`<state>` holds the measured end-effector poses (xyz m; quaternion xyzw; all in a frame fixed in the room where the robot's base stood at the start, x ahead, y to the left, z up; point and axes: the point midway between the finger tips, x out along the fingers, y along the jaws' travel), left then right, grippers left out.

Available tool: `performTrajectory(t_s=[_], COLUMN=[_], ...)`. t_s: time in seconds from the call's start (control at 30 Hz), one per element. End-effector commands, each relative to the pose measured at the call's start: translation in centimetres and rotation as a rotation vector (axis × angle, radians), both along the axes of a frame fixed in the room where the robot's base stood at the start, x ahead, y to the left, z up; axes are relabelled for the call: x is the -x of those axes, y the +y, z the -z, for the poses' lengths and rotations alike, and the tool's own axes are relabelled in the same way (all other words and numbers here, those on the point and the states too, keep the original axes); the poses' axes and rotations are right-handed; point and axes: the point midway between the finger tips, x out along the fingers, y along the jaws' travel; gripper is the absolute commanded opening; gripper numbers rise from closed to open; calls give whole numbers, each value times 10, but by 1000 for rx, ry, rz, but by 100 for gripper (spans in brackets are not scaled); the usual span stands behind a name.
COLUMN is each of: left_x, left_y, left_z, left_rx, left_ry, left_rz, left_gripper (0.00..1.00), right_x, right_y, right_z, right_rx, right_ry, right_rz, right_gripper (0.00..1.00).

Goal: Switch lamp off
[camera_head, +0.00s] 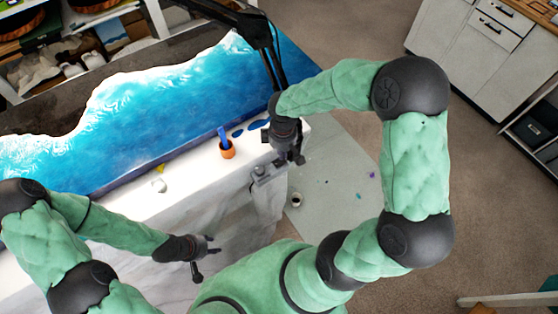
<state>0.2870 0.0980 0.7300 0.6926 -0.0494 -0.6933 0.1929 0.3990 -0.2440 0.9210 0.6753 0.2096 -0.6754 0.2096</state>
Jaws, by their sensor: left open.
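A black jointed arm, which looks like the lamp's (232,14), comes in at the top centre, with thin black rods running down behind my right forearm. Its light head does not clearly show. A small grey box (262,173) sits at the right end of the white table edge; I cannot tell whether it is the lamp's switch. My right gripper (297,162) points down just right of and above this box; its fingers are too small to read. My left gripper (213,258) is open and empty in front of the table.
The white table (130,207) bears a blue and white resin piece (150,110). A pale mat (340,190) lies on the floor; cabinets (470,55) stand top right.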

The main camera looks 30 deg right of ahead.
Motion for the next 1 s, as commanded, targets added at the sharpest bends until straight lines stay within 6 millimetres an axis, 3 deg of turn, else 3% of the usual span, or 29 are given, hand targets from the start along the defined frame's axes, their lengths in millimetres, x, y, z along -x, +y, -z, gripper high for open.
performTrajectory(t_s=[1.0], left_x=[0], left_y=[0], left_z=[9], left_rx=[0], left_ry=[0], left_rz=[0], left_gripper=[41], right_x=[0], right_y=[0], right_z=[12], right_rx=[0], right_ry=[0], right_rz=[0], right_gripper=[0])
